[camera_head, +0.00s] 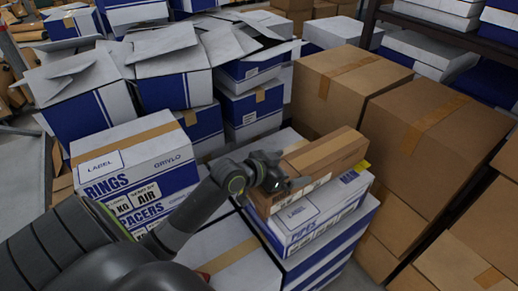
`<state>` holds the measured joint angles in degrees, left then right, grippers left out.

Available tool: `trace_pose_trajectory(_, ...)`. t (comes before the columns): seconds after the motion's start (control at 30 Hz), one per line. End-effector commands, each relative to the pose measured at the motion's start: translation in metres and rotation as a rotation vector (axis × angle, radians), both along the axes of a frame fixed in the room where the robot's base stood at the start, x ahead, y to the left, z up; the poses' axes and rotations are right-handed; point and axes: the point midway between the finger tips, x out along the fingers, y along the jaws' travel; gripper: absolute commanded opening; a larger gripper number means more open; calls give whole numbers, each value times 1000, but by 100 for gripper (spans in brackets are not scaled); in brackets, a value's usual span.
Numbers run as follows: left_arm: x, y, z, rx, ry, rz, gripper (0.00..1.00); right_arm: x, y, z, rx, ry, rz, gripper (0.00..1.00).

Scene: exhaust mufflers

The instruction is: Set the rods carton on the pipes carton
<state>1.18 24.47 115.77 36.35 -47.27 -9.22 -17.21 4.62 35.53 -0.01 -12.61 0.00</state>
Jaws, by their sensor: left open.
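The pipes carton (335,207), white and blue with "PIPES" printed on its side, lies on top of a stack of similar cartons right of centre. A long, narrow brown carton (328,147) rests on its back part; it appears to be the rods carton, but its print is too small to read. My left gripper (293,184) is open at the near left end of the brown carton, in front of its lower side. I cannot tell whether they touch. My right gripper is not in view.
A carton marked "RINGS" (133,162) sits on a spacers carton at left, near my left arm. Open-flapped blue and white cartons (170,75) stand behind. Large brown boxes (425,135) crowd the right side. Little free room shows around the stack.

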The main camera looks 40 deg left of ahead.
Motion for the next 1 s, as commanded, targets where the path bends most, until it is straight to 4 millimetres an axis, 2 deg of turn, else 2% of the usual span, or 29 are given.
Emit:
trace_pose_trajectory(0.2,-40,13,16,6,0,-5,100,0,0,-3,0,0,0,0)
trace_pose_trajectory(0.5,-83,28,37,7,-2,-3,100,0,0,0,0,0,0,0)
trace_pose_trajectory(0.8,-119,41,55,4,-2,-1,100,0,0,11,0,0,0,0)
trace_pose_trajectory(1.0,-133,45,60,2,-6,-2,100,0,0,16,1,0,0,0)
